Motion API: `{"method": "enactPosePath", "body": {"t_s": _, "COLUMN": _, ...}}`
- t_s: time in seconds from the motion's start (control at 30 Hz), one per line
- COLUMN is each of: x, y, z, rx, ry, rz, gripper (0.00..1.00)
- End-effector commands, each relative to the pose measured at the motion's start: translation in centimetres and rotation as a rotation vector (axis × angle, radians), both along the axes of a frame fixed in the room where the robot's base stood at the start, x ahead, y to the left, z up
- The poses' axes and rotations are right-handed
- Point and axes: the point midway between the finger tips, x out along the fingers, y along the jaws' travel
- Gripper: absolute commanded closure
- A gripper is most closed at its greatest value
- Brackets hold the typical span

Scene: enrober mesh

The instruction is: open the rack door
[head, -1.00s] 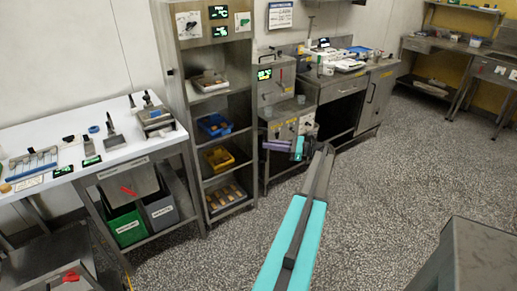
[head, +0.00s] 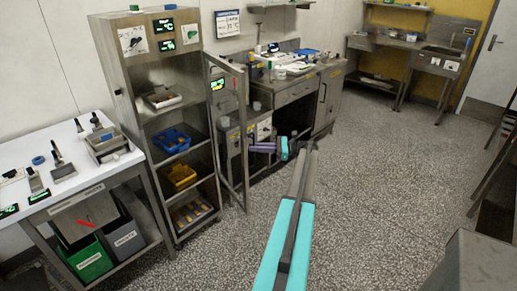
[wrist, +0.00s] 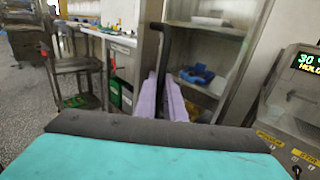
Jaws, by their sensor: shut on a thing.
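The rack (head: 122,75) is a tall steel cabinet on the left in the head view, with shelves of trays and bins showing. Its glazed, metal-framed door (head: 243,185) stands swung out from the rack's right side. My gripper (head: 252,147) has lilac fingers at the free edge of the door. In the wrist view my gripper (wrist: 160,85) is shut on a dark upright bar of the door (wrist: 165,45), with the rack shelves (wrist: 205,28) behind. The exact contact is partly hidden by the fingers.
A white-topped table (head: 75,165) with tools stands left of the rack, with green and grey bins (head: 88,255) beneath. A steel counter (head: 297,92) stands behind the door on the right. The speckled floor (head: 400,190) in the middle is clear.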

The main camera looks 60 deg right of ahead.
Motion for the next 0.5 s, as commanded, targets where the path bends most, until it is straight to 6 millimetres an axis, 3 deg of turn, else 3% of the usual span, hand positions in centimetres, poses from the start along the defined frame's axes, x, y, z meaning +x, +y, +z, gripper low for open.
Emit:
{"method": "enactPosePath", "body": {"t_s": 0.03, "x": 1.0, "y": -0.24, "z": 0.32, "rx": -0.002, "ry": -0.005, "rz": -0.011, "gripper": 1.0}}
{"method": "enactPosePath", "body": {"t_s": 0.33, "x": 1.14, "y": -0.04, "z": 0.24, "rx": -0.002, "ry": -0.005, "rz": -0.009, "gripper": 1.0}}
{"method": "enactPosePath", "body": {"t_s": 0.4, "x": 1.14, "y": 0.0, "z": 0.22, "rx": -0.001, "ry": -0.004, "rz": -0.008, "gripper": 0.81}}
{"method": "enactPosePath", "body": {"t_s": 0.5, "x": 1.01, "y": 0.02, "z": 0.13, "rx": -0.002, "ry": -0.003, "rz": -0.008, "gripper": 0.72}}
